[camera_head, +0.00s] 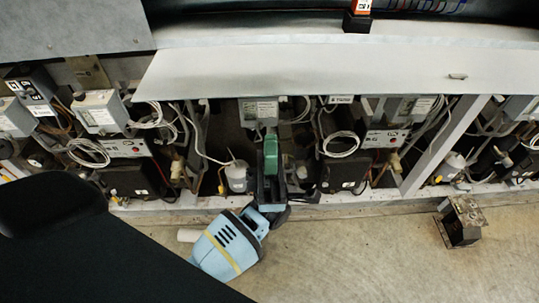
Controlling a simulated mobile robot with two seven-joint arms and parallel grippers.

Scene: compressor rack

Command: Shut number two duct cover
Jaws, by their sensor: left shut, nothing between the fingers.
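A long pale cover panel (300,72) runs along the top of the open compressor rack. Its front edge hangs over the bays, and a small handle-like piece (457,76) is near its right end. A separate grey panel (70,30) is at the upper left. I cannot read which cover is number two. My left gripper (271,148), dark with a green part at its end, is shut and empty. It points up the picture in front of the middle bay, below the pale panel's edge; I cannot tell whether it touches anything. My right gripper is not in view.
The rack bays hold grey boxes (100,112), dark units (343,170), coiled cables (341,144) and a white canister (236,176). A slanted post (440,145) stands at right. A small metal box (461,221) is on the otherwise clear floor (370,255).

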